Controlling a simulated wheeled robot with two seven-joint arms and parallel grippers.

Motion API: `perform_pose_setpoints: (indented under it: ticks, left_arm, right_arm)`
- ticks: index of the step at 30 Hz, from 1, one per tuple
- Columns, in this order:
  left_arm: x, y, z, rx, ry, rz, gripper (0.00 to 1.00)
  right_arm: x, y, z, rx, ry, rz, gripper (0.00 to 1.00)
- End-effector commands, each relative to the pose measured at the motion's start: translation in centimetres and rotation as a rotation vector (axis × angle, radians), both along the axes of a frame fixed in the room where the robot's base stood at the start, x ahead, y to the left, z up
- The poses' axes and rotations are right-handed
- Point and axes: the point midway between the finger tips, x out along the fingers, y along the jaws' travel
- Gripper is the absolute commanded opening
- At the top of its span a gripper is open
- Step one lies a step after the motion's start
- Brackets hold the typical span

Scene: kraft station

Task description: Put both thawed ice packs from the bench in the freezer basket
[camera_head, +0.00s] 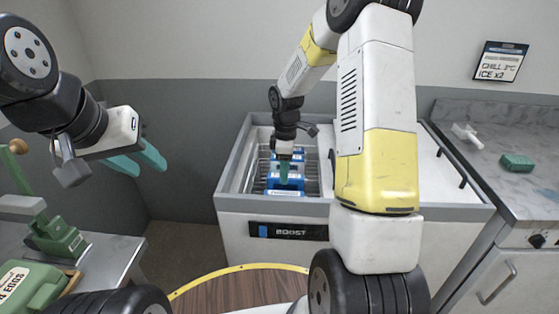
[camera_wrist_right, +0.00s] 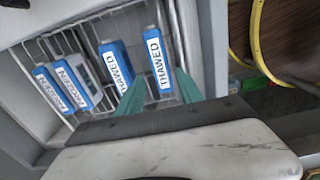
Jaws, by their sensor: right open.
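Two blue packs with white THAWED labels stand in the wire freezer basket (camera_wrist_right: 48,42) in the right wrist view: one thawed pack (camera_wrist_right: 158,62) at the right and another thawed pack (camera_wrist_right: 116,66) beside it. My right gripper (camera_wrist_right: 159,92) is open, its teal fingertips on either side of the right-hand thawed pack's lower part. In the head view my right gripper (camera_head: 284,172) reaches down into the open freezer over the blue packs and partly hides them. My left gripper (camera_head: 138,161) is open and empty in the air at the left.
Two packs labelled FROZEN, one frozen pack (camera_wrist_right: 53,90) and another frozen pack (camera_wrist_right: 76,84), stand left in the basket. The freezer (camera_head: 270,257) has a grey rim. A right counter (camera_head: 500,150) holds a green block (camera_head: 517,162). A left bench (camera_head: 110,255) holds green items.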

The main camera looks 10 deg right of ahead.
Motion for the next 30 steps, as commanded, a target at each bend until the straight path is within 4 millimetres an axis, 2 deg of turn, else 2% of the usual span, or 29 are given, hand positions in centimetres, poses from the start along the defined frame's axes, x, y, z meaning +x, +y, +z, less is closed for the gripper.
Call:
perform_pose_setpoints:
  ticks: [5,9,15,19,24,27,30]
  left_arm:
    - [0.0,0.0,0.0,0.000,0.000,0.000,0.36]
    - [0.0,0.0,0.0,0.000,0.000,0.000,0.36]
    - [0.0,0.0,0.0,0.000,0.000,0.000,0.36]
    - [0.0,0.0,0.0,0.000,0.000,0.000,0.36]
    - [0.0,0.0,0.0,0.000,0.000,0.000,0.36]
    - [0.0,0.0,0.0,0.000,0.000,0.000,0.36]
    - [0.0,0.0,0.0,0.000,0.000,0.000,0.36]
  right_arm:
    - [-2.2,0.0,6.9,0.011,-0.088,-0.177,0.43]
    - [-6.0,0.1,13.1,0.058,-0.174,-0.394,0.43]
    - [-12.5,0.7,19.7,0.177,-0.277,-0.697,0.43]
    - [-17.0,1.1,22.3,0.287,-0.324,-0.882,0.43]
    - [-21.6,1.8,23.8,0.421,-0.346,-1.066,0.43]
    - [-23.1,2.0,24.0,0.474,-0.347,-1.130,0.43]
    - [-23.8,2.2,24.1,0.501,-0.346,-1.161,0.43]
